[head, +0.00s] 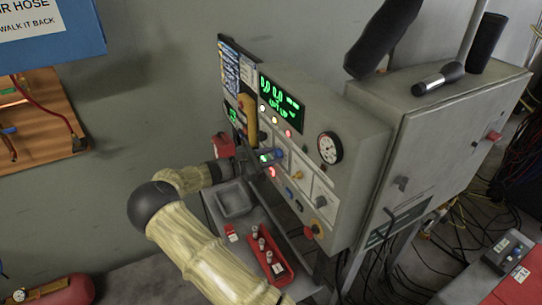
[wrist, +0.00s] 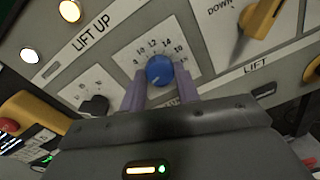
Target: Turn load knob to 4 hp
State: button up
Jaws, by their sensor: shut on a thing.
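The blue knob (wrist: 159,70) sits in the middle of a white dial plate with numbers such as 10, 12 and 14 along its upper side. A small pale mark shows on the knob's lower left; its exact reading is too small to tell. My gripper (wrist: 161,86) is shut on the blue knob, with one purple finger on each side of it. The lower part of the dial is hidden by my gripper. In the head view my arm reaches from the left to the control panel (head: 345,125), and the knob is hard to make out.
A black knob (wrist: 96,106) is close on the left, and a yellow switch handle (wrist: 262,18) is at the upper right. A lit white lamp (wrist: 70,11) is above. A red tray (head: 270,262) and a grey bin (head: 236,203) are below the panel.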

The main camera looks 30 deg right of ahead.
jog(key=shift+f, duration=0.1)
jog(key=o, duration=1)
jog(key=shift+c, duration=0.2)
jog(key=a+b, duration=0.6)
jog(key=a, duration=1.1)
jog(key=shift+a, duration=0.25)
jog(key=shift+d, duration=0.1)
